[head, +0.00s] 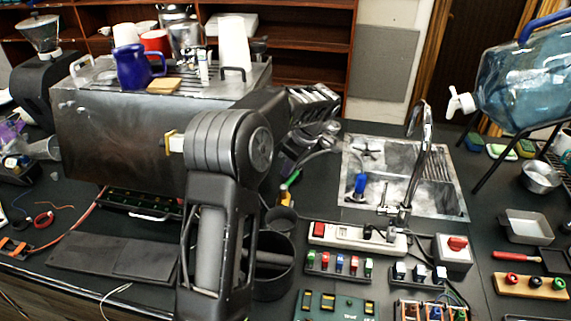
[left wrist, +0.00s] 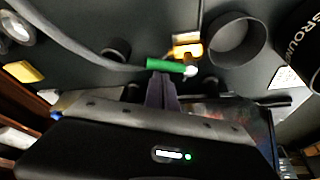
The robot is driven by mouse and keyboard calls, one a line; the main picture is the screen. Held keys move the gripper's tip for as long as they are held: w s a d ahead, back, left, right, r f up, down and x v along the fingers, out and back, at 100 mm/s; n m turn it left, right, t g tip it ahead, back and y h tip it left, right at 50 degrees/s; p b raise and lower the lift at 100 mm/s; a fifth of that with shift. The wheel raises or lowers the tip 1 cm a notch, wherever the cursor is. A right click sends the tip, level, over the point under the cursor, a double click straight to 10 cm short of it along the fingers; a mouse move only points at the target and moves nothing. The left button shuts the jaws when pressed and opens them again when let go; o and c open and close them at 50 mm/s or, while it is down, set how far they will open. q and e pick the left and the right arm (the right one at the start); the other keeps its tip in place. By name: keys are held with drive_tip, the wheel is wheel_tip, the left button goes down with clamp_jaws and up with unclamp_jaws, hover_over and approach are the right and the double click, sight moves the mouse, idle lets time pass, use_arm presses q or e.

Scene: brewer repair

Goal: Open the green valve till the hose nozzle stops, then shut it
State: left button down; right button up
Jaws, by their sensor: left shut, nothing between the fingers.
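The green valve handle (left wrist: 165,65) shows in the left wrist view on an orange-yellow body (left wrist: 186,46), with a pale round end at its right. It is a small green piece (head: 293,177) in the head view, beside the brewer. My left gripper (left wrist: 160,80) is shut and empty, its tips right at the handle's near side; I cannot tell if they touch. A grey hose (left wrist: 75,58) runs left from near the valve. The blue hose nozzle (head: 360,183) hangs in the sink (head: 400,160); no water flow can be made out. My right gripper is out of view.
The steel brewer (head: 120,135) stands left of the valve, with a blue jug (head: 133,66) on top. A dark open cylinder (left wrist: 237,42) stands close to the valve. A power strip (head: 350,238) and switch box (head: 452,254) lie in front of the sink.

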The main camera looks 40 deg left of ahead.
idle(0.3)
use_arm(q)
drive_tip(key=shift+d+m+b, duration=0.15)
drive_tip(key=shift+m+b, duration=0.2)
drive_tip(key=shift+m, duration=0.35)
